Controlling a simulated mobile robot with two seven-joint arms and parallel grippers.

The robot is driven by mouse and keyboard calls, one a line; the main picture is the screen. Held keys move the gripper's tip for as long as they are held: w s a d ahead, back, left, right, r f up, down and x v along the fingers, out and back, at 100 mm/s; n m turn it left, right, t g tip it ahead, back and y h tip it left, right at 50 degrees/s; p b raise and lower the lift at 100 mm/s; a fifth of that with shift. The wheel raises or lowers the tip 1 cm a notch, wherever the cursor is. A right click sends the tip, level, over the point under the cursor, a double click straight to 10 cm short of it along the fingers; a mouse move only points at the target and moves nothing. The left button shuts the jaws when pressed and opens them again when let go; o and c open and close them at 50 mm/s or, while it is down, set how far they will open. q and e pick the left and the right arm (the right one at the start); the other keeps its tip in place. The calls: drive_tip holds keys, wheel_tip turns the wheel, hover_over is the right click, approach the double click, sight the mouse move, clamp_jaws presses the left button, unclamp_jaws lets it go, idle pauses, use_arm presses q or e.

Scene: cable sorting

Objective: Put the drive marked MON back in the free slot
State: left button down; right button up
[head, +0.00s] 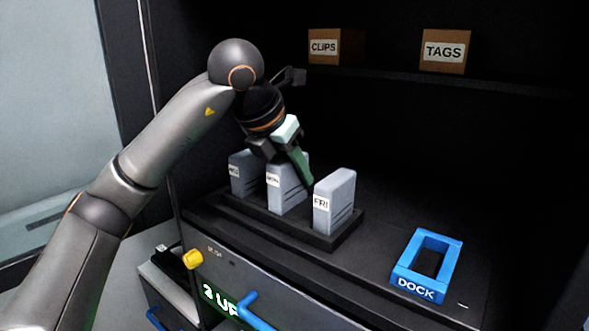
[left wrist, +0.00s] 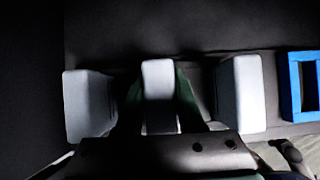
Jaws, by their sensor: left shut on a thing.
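The drive marked MON (head: 284,195) is a light grey upright block with a white label, small but looking like MON. It stands in the middle of the dark rack (head: 347,238), between two other drives. I cannot tell whether it is fully seated. My left gripper (head: 292,162) comes down from above and is shut on its upper part, with a green finger showing on its right side. In the left wrist view, the drive (left wrist: 159,95) sits between the two green fingers (left wrist: 160,108). My right gripper is not in view.
The drive marked FRI (head: 335,202) stands to the right, another drive (head: 243,174) to the left, its label hard to read. A blue frame marked DOCK (head: 402,276) lies empty further right. Boxes marked CLIPS (head: 323,47) and TAGS (head: 444,51) stand on the shelf above.

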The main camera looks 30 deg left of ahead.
use_arm(q)
drive_tip(key=shift+f, duration=0.4)
idle(0.5)
drive_tip(key=shift+c, duration=2.2)
unclamp_jaws()
drive_tip(key=shift+o, duration=0.3)
drive_tip(key=o, duration=0.4)
